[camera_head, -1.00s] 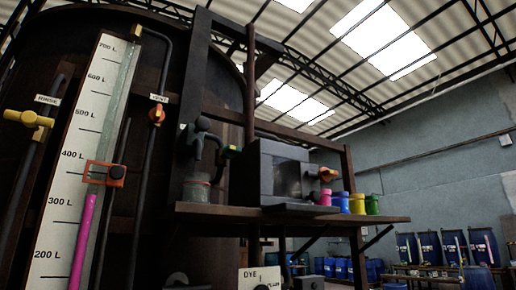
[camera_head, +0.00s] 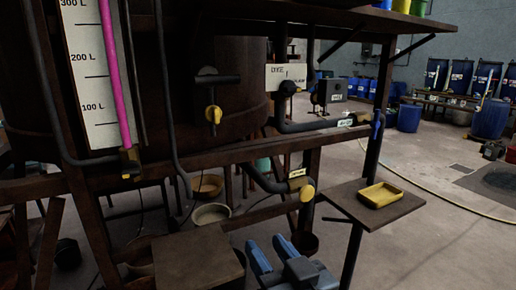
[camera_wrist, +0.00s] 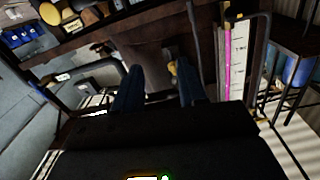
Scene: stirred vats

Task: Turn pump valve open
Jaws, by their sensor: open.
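I cannot tell which valve is the pump valve, as the labels are too small to read. A yellow-handled valve (camera_head: 213,115) is on the vat front and a yellow-knobbed one (camera_head: 306,193) ends the lower pipe, beside a small label. A blue-handled valve (camera_head: 377,127) is at the right end of the upper pipe. Another yellow fitting (camera_head: 130,156) is below the gauge. My gripper (camera_head: 270,249) is open and empty at the bottom, in front of the frame. In the wrist view my gripper (camera_wrist: 159,78) has its blue fingers apart, with a yellow valve handle beyond them.
A dark wooden beam (camera_head: 190,164) crosses in front of the vat. A small shelf (camera_head: 360,212) with a yellow tray (camera_head: 380,195) juts out at the right. A brown board (camera_head: 198,257) is left of my gripper. Blue barrels (camera_head: 490,118) stand far back; open floor lies right.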

